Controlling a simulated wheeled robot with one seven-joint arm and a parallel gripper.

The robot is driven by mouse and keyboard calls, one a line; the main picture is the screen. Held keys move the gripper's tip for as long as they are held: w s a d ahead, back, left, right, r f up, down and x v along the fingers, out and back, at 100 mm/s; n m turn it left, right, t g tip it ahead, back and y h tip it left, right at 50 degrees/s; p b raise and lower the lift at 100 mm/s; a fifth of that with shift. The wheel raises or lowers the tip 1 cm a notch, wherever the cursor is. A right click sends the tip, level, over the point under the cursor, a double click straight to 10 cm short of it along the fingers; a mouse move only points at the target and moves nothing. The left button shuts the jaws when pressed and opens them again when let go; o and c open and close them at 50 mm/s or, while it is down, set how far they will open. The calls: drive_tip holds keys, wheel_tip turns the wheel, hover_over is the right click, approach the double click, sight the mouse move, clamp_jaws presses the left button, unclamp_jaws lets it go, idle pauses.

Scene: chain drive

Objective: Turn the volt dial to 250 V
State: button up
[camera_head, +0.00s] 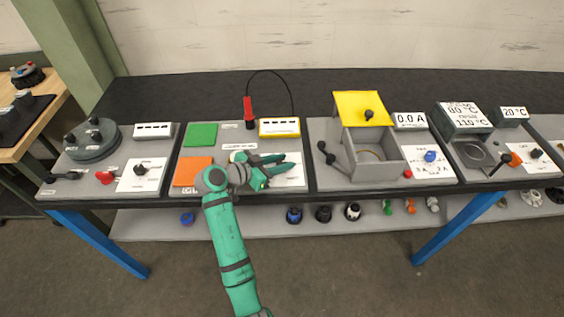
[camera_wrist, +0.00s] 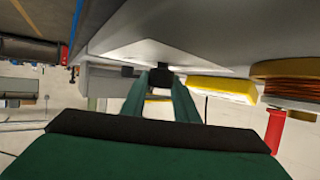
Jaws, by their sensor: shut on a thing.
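My gripper (camera_head: 284,164) reaches over the middle grey panel (camera_head: 215,143), its green fingers above a white card (camera_head: 297,179). In the wrist view my gripper (camera_wrist: 160,85) has its fingers on either side of a small black knob (camera_wrist: 160,76), which appears to be the volt dial, and is shut on it. The knob stands out from a pale card face. In the head view the dial is hidden by the fingers. The dial's marks and pointer cannot be read. A yellow-framed display (camera_head: 280,127) stands behind the gripper; its reading is too small to tell.
A red probe (camera_head: 249,112) with a black cable stands left of the display. Green (camera_head: 201,134) and orange (camera_head: 193,171) pads lie on the panel's left. A grey box with a raised yellow lid (camera_head: 361,108) stands to the right. Another panel with a round grey device (camera_head: 92,142) is at left.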

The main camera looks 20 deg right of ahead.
drive_tip(key=o, duration=1.1)
drive_tip(key=shift+c, duration=0.2)
drive_tip(key=v, duration=1)
drive_tip(key=shift+s+a+r, duration=0.1)
drive_tip(key=shift+a+r, duration=0.05)
drive_tip(key=shift+a, duration=0.25)
